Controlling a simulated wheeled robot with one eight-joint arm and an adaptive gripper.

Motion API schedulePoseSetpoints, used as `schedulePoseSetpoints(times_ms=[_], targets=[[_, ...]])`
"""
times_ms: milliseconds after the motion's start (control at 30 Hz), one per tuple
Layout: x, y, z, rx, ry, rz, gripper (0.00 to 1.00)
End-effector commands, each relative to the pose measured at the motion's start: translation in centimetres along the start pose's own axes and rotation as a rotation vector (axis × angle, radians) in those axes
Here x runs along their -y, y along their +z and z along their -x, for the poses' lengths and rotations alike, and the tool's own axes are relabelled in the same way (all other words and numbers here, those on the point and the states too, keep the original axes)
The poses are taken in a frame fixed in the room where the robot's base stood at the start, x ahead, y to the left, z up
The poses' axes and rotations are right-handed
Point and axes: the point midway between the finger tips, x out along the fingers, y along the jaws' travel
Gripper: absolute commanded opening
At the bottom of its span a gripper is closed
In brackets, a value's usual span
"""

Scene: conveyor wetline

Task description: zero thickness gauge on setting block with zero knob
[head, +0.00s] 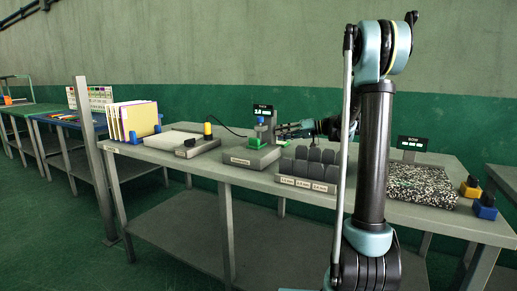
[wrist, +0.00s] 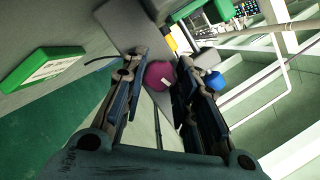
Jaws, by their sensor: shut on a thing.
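The thickness gauge (head: 264,134) stands on a grey base (head: 250,158) mid-bench, with a blue part on top and a small lit display (head: 263,111) behind it; the digits are too small to read surely. A green piece (head: 253,142) lies low at its front; I cannot tell whether it is the setting block. My gripper (head: 279,131) reaches in level from the right, at the gauge. In the wrist view, my gripper (wrist: 163,65) is shut on a round magenta knob (wrist: 159,76) with a white mark, apparently the zero knob. A blue round part (wrist: 214,82) shows beyond the right finger.
Left of the gauge are a pale pad with a yellow-topped item (head: 207,130) and a folder rack (head: 133,120). Dark grey blocks in a labelled rack (head: 308,168) stand close in front, right of the gauge. A speckled slab (head: 420,185) lies at right. A cable runs behind.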

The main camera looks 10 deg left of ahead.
Motion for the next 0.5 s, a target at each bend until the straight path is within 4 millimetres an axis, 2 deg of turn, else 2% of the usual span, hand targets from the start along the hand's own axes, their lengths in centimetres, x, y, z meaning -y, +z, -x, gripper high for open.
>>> schedulePoseSetpoints(times_ms=[167,500], targets=[[-0.06,0.03,0.03,0.001,0.035,0.1,0.1],[-0.1,-0.02,0.03,0.0,0.043,0.124,0.1]])
